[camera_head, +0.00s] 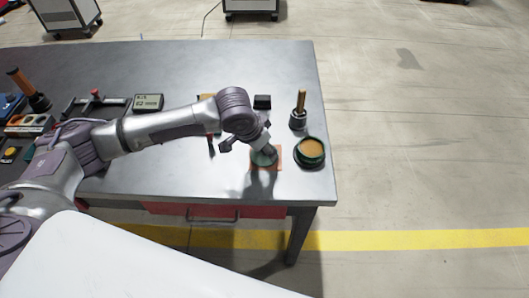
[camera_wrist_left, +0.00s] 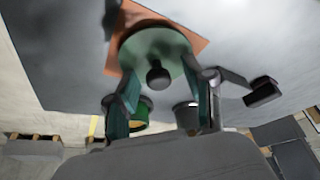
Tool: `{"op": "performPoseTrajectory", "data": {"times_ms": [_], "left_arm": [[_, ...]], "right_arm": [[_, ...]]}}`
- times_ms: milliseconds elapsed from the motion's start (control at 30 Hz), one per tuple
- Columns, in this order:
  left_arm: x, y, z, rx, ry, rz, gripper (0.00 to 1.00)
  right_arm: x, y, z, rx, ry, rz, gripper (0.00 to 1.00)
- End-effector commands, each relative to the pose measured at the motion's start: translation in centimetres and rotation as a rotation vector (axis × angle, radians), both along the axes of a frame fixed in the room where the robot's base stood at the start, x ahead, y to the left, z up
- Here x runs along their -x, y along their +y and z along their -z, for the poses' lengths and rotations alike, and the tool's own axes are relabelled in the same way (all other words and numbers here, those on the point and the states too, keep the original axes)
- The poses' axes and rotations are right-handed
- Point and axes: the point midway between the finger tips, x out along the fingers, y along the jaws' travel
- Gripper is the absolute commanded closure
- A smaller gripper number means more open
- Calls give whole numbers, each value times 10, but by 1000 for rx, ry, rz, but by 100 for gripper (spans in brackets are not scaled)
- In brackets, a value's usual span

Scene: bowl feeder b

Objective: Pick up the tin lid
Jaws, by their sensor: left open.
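The tin lid (camera_head: 262,159) is a green disc lying on an orange square sheet (camera_head: 278,162) near the table's front right. In the left wrist view the lid (camera_wrist_left: 143,45) shows a dark round knob (camera_wrist_left: 157,76) on top. My left gripper (camera_head: 264,147) is over the lid, pointing down. In the left wrist view the open fingers of this gripper (camera_wrist_left: 168,84) stand on either side of the knob, with gaps to it. The knob is mostly hidden by the gripper in the head view. My right gripper is not in view.
An open green tin with a tan filling (camera_head: 311,148) stands right of the lid. Behind it is a dark pot with a wooden-handled tool (camera_head: 298,117). A small black block (camera_head: 262,102) lies at the back. The table's right edge (camera_head: 328,120) is close.

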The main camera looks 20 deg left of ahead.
Motion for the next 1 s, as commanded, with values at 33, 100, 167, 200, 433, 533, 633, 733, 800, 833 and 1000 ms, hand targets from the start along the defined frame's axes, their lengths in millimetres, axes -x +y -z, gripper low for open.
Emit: {"op": "performPoseTrajectory", "data": {"times_ms": [33, 100, 167, 200, 433, 533, 633, 733, 800, 833, 1000], "left_arm": [[0, 0, 0, 0, 0, 0, 48], [0, 0, 0, 0, 0, 0, 48], [0, 0, 0, 0, 0, 0, 49], [0, 0, 0, 1, 0, 0, 56], [0, 0, 0, 1, 0, 0, 94], [0, 0, 0, 1, 0, 0, 100], [0, 0, 0, 1, 0, 0, 100], [0, 0, 0, 1, 0, 0, 100], [0, 0, -2, 1, 0, 0, 100], [0, -1, -4, 1, 0, 0, 100], [0, -1, -20, 2, -2, 0, 100]], "right_arm": [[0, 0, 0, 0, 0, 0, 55], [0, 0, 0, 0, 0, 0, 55], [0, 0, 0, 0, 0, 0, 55], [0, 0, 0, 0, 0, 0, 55], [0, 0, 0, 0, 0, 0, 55], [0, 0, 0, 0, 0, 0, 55], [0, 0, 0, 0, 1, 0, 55], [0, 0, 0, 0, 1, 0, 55], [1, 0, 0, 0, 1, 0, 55], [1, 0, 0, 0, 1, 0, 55], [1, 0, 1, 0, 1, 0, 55]]}}
